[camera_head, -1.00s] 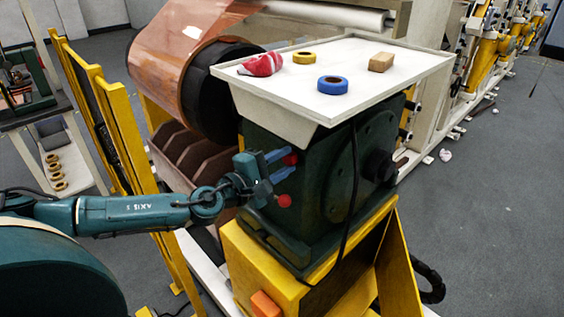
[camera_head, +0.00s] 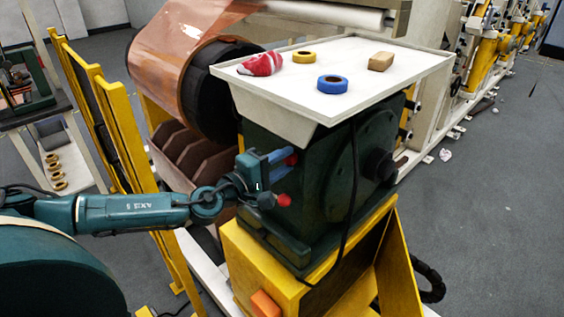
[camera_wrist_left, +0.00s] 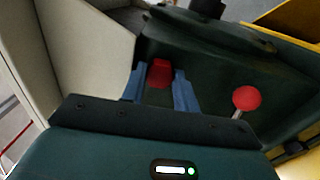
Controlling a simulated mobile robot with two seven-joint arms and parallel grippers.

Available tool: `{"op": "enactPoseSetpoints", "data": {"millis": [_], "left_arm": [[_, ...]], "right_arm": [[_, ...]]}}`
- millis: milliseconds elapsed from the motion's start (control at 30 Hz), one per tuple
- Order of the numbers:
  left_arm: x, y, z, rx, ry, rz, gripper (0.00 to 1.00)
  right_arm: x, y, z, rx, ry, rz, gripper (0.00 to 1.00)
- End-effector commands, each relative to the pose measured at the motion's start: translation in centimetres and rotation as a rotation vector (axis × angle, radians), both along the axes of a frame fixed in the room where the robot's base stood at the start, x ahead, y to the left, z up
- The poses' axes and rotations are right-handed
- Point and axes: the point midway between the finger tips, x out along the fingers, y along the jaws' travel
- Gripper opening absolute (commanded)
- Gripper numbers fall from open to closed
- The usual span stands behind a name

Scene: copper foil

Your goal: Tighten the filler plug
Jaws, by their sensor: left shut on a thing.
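The filler plug (camera_head: 291,159) is a red cap on the side of the dark green gearbox housing (camera_head: 330,190), below the white tray. In the left wrist view the red plug (camera_wrist_left: 160,72) sits between my two blue fingers. My left gripper (camera_head: 284,160) is shut on it, and the fingers hide part of the plug. In the left wrist view the gripper (camera_wrist_left: 160,85) reaches straight toward the housing. How far the plug is seated cannot be seen. My right gripper is not in view.
A red ball knob (camera_head: 284,200) on a short stem juts out close beside my gripper; it also shows in the left wrist view (camera_wrist_left: 246,98). The white tray (camera_head: 435,64) overhangs above, carrying tape rolls, a red-and-white cloth and a block. Yellow posts (camera_head: 115,120) stand left, behind my arm.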

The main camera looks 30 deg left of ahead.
Motion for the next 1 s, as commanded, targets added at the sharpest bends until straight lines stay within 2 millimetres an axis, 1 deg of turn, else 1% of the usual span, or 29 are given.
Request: {"op": "enactPoseSetpoints", "data": {"millis": [33, 67, 300, 567, 667, 767, 1000], "left_arm": [[0.0, 0.0, 0.0, 0.000, -0.001, 0.000, 0.07], [0.0, 0.0, 0.0, -0.001, -0.001, 0.000, 0.31], [0.0, 0.0, 0.0, -0.001, 0.000, 0.000, 0.51], [-0.1, 0.0, 0.0, -0.001, 0.000, 0.000, 0.52], [-0.7, 0.3, -0.2, 0.000, 0.001, 0.001, 0.52], [-2.0, 0.8, -0.4, 0.002, 0.003, 0.000, 0.52], [-6.5, 2.4, -0.6, 0.005, 0.003, 0.001, 0.52]], "right_arm": [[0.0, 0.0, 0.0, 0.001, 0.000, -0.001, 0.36], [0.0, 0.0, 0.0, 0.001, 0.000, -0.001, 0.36], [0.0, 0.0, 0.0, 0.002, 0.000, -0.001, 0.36], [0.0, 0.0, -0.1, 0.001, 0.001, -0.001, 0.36], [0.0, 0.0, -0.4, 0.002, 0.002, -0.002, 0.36], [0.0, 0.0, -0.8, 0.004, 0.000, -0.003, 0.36], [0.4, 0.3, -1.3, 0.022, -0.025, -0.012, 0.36]]}}
